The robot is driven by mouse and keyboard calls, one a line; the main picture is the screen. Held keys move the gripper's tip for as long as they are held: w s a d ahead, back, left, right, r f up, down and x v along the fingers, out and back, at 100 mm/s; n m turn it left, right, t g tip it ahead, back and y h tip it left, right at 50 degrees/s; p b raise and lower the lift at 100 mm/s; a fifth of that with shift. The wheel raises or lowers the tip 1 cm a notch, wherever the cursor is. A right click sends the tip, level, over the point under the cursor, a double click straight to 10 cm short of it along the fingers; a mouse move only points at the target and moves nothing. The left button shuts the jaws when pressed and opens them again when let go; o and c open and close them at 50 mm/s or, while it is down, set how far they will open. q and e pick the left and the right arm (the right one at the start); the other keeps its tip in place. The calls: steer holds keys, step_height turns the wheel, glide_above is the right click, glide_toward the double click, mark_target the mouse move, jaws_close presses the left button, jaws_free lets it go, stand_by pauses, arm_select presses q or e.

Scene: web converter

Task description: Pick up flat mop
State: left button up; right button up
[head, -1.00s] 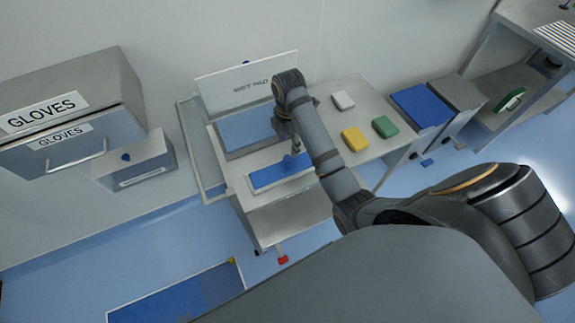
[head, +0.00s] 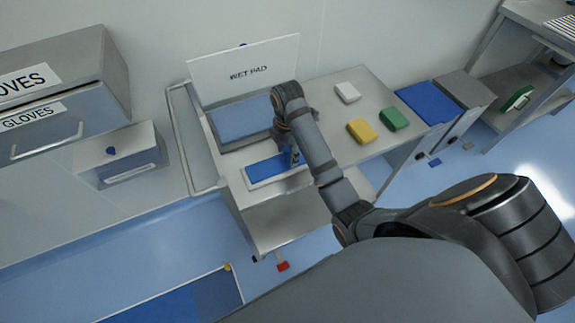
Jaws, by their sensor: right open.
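The flat mop (head: 268,170) looks like a blue pad with a pale border, lying on the steel cart near its front left edge. A small blue upright part (head: 293,158) rises from its right end. My right gripper (head: 291,150) is open and stands over that right end, at the blue part. The wrist hides part of the fingers, and I cannot tell whether they touch the mop. My left gripper is not in view.
A tray marked WET PAD (head: 240,122) sits behind the mop. White (head: 347,92), yellow (head: 361,131) and green (head: 395,119) blocks lie to the right on the cart. A glove cabinet (head: 60,90) hangs at left.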

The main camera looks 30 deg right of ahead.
steer(key=shift+s+r, duration=0.1)
steer(key=shift+r, duration=0.05)
steer(key=shift+c, duration=1)
jaws_close()
step_height(320, 180, up, 10)
steer(key=p, duration=1)
steer(key=shift+r, duration=0.15)
